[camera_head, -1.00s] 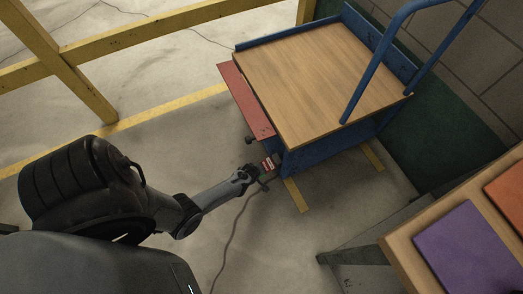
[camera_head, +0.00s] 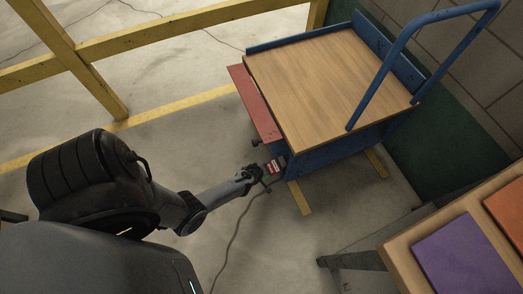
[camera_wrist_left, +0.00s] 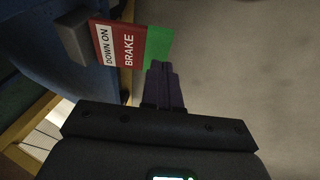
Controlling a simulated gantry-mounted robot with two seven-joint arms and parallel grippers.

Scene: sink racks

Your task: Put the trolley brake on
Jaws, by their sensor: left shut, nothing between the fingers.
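The trolley has a wooden deck (camera_head: 325,85), a blue frame and a blue push handle (camera_head: 385,60). Its brake pedal (camera_head: 274,166) sticks out low at the near corner. In the left wrist view the brake pedal (camera_wrist_left: 122,47) carries a red and white label reading "DOWN ON BRAKE" and has a green end. My left gripper (camera_head: 260,173) is beside the pedal's outer end. In the left wrist view its fingers (camera_wrist_left: 163,80) are together and empty, close by the green end. I cannot tell whether they touch it. My right gripper is not in view.
A red panel (camera_head: 254,103) runs along the trolley's left side. A yellow railing (camera_head: 160,40) stands at the back left. A table with a purple mat (camera_head: 465,258) is at the lower right. A cable (camera_head: 232,240) lies on the floor.

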